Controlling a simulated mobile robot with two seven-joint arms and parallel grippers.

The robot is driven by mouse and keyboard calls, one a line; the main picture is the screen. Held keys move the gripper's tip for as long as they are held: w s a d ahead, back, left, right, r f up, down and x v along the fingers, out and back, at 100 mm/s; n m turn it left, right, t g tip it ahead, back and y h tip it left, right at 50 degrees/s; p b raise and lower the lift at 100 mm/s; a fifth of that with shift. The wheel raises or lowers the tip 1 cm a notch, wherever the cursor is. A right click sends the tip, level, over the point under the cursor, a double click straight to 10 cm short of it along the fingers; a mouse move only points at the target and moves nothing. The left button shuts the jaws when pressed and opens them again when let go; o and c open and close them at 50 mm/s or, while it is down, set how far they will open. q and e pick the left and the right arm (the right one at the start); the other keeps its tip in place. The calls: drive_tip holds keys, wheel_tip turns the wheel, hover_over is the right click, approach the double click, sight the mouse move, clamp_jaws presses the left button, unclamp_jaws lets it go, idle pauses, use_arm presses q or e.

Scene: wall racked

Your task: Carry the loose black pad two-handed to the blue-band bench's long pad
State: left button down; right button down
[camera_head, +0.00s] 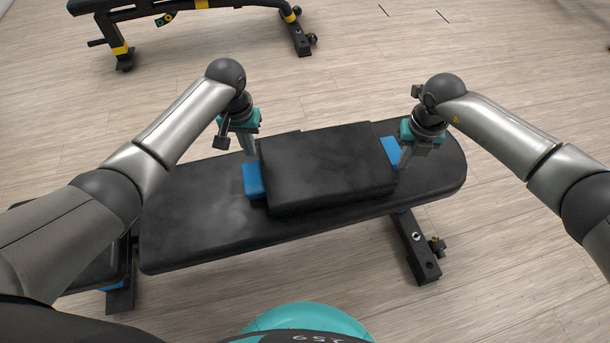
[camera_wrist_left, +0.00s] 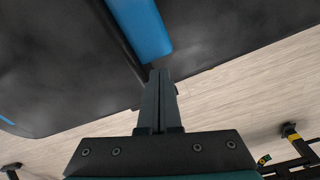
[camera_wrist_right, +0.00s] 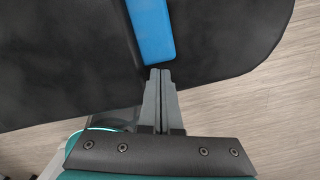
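The loose black pad (camera_head: 328,165) lies flat on the long pad (camera_head: 200,225) of the blue-band bench, towards its right half. A blue piece shows at the loose pad's left end (camera_head: 254,180) and another at its right end (camera_head: 390,150). My left gripper (camera_head: 250,150) points down at the loose pad's left end, fingers together. My right gripper (camera_head: 402,164) is at the right end, fingers also together. In the left wrist view (camera_wrist_left: 158,76) and the right wrist view (camera_wrist_right: 160,73) nothing shows between the fingers. Whether the fingertips touch the pad is unclear.
The bench's leg and foot (camera_head: 418,248) stand at the front right. A second bench with yellow bands (camera_head: 120,50) stands at the back left. The wooden floor (camera_head: 360,60) between the benches and to the right is clear.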

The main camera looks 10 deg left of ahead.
use_arm(q)
drive_tip(key=c, duration=1.5)
unclamp_jaws()
drive_tip(key=shift+a, duration=0.7)
use_arm(e)
drive_tip(key=shift+d+f, duration=0.1)
drive_tip(key=shift+d, duration=0.65)
use_arm(q)
drive_tip(key=o, duration=0.4)
drive_tip(key=shift+s+a+f, duration=0.1)
drive_tip(key=shift+a, duration=0.1)
use_arm(e)
drive_tip(key=shift+s+d, duration=0.1)
drive_tip(key=shift+d, duration=0.1)
drive_tip(key=c, duration=1.1)
unclamp_jaws()
drive_tip(key=shift+d+r, duration=0.1)
drive_tip(key=shift+r, duration=0.35)
use_arm(q)
drive_tip(key=r, duration=0.8)
drive_tip(key=s+r, duration=0.1)
drive_tip(key=r, duration=0.3)
use_arm(e)
drive_tip(key=r, duration=0.7)
drive_tip(key=s+r, duration=0.1)
drive_tip(key=r, duration=0.3)
